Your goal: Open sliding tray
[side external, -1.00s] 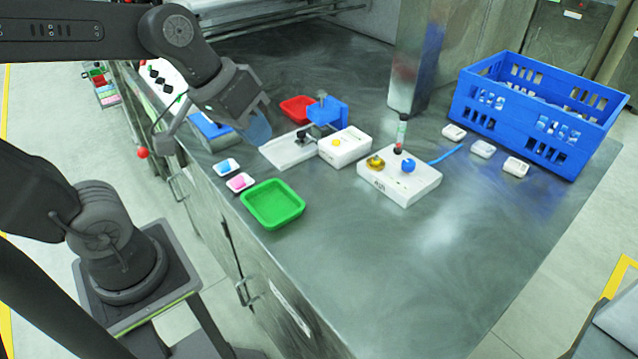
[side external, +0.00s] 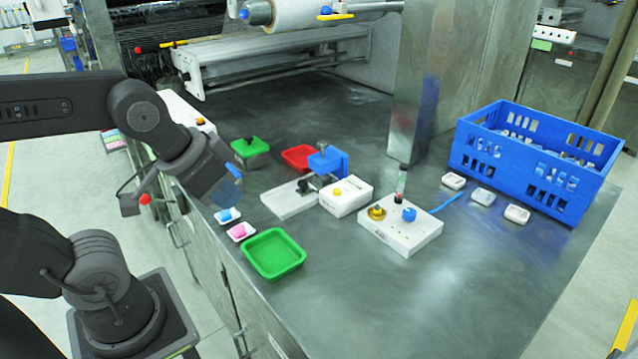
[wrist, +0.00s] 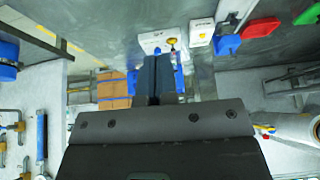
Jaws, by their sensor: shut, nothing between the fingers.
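A flat white base plate (side external: 290,198) with a black fitting lies on the steel table; I cannot tell if it is the sliding tray. A blue block clamp (side external: 328,162) stands behind it, and a white box with a yellow button (side external: 346,197) beside it. My gripper (side external: 229,190) is above the table's left edge, left of the plate and apart from it. In the wrist view its dark fingers (wrist: 158,58) are together and hold nothing. The blue clamp (wrist: 228,44) also shows there, right of the fingers. My wrist hides part of the table's left edge.
A white control box (side external: 400,225) with yellow and blue knobs and a tube stands mid-table. A green tray (side external: 274,254), a red tray (side external: 300,156), a green-lidded box (side external: 250,150) and small white dishes lie nearby. A blue crate (side external: 532,160) stands right. The front right is clear.

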